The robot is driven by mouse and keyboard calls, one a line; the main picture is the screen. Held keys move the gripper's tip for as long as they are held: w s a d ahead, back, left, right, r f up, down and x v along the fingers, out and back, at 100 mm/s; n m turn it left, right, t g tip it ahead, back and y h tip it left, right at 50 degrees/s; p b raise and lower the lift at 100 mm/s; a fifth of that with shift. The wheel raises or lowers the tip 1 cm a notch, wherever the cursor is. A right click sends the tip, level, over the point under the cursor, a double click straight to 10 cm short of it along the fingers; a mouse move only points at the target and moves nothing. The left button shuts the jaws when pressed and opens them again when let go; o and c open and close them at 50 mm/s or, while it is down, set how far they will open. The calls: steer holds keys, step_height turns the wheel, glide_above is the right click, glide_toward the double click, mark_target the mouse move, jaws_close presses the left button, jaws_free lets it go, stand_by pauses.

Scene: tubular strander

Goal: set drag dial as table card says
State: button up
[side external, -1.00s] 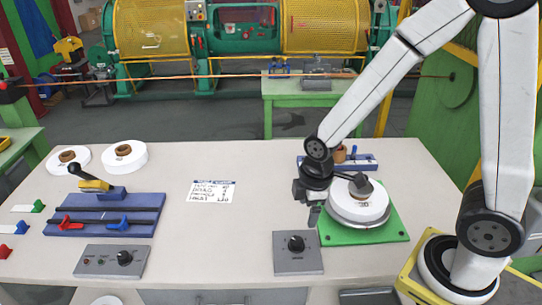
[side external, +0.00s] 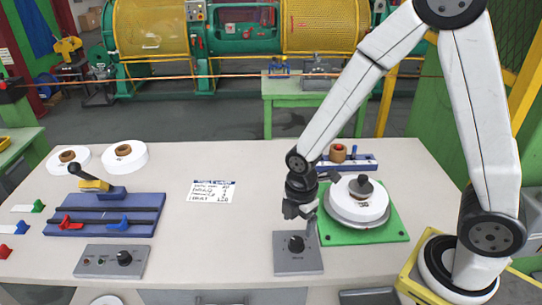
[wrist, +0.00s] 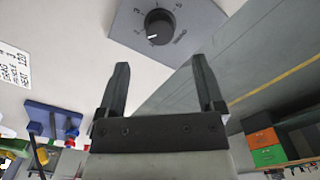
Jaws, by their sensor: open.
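The drag dial is a black knob (side external: 296,244) on a grey box (side external: 283,264) at the front of the table, left of the green plate. In the wrist view the knob (wrist: 159,27) has a white mark at its lower left, with small numbers around it. The table card (side external: 211,191) lies flat left of the dial. Part of it shows in the wrist view (wrist: 14,66), with words like DRAG and HEAT; its numbers are hard to read. My gripper (wrist: 160,62) is open and empty, its fingers apart from the knob. In the side view my gripper (side external: 301,212) hangs above the box.
A white spool (side external: 357,208) sits on the green plate (side external: 390,226), close right of my gripper. A blue rack (side external: 355,162) stands behind it.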

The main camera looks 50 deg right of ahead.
mark_target(297, 241)
steer(key=shift+f, duration=3.5)
jaws_close()
